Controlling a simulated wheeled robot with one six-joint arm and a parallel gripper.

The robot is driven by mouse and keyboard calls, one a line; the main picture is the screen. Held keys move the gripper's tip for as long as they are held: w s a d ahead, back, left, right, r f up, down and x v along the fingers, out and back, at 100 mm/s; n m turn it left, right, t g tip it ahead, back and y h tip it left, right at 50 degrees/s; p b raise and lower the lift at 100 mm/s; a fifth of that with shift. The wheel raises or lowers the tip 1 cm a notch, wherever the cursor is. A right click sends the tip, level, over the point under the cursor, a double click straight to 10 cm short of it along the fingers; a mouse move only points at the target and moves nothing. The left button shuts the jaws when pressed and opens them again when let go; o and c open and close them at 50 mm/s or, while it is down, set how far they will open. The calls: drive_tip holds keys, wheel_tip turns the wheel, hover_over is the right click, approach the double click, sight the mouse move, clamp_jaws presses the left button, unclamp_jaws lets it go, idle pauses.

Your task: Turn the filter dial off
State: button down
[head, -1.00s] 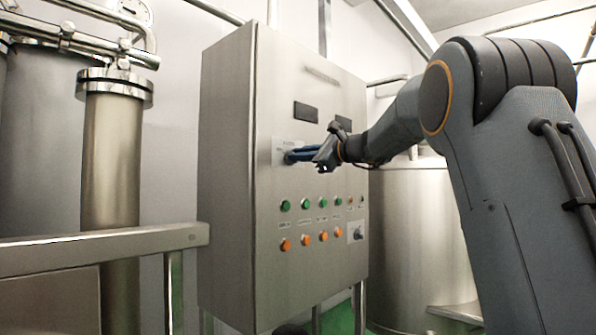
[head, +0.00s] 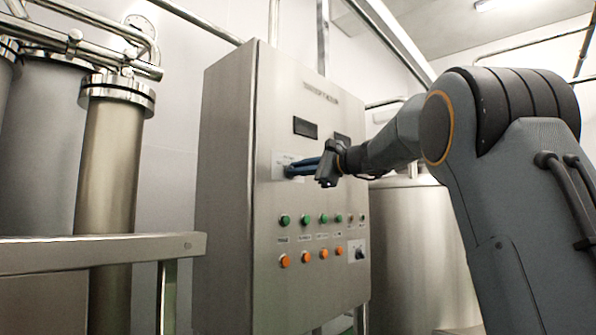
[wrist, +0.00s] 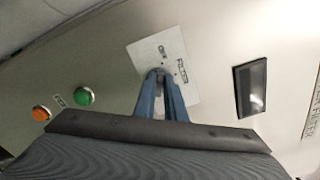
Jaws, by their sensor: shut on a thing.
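The filter dial (wrist: 160,73) sits on a white plate (wrist: 182,80) marked "FILTER" on the steel control cabinet (head: 312,90). Only a small dark part of the dial shows between the fingertips, so its pointing direction is hard to tell. My gripper (wrist: 160,78) has its blue fingers closed on the dial. In the head view my gripper (head: 290,170) reaches the cabinet's front from the right, and its fingers hide the dial there.
Green buttons (head: 304,220) and orange buttons (head: 304,258) line the panel below, with another small switch (head: 360,250) at lower right. A dark display (head: 305,127) is above the plate. A steel rail (head: 100,252) and column (head: 108,170) stand left.

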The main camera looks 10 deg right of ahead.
drive_tip(key=shift+f, duration=0.2)
drive_tip(key=c, duration=1.8)
unclamp_jaws()
drive_tip(key=shift+r, duration=0.15)
drive_tip(key=shift+s, duration=0.1)
drive_tip(key=b+v, duration=0.1)
drive_tip(key=v, duration=0.6)
drive_tip(key=shift+s+d, duration=0.25)
drive_tip(key=shift+s, duration=0.05)
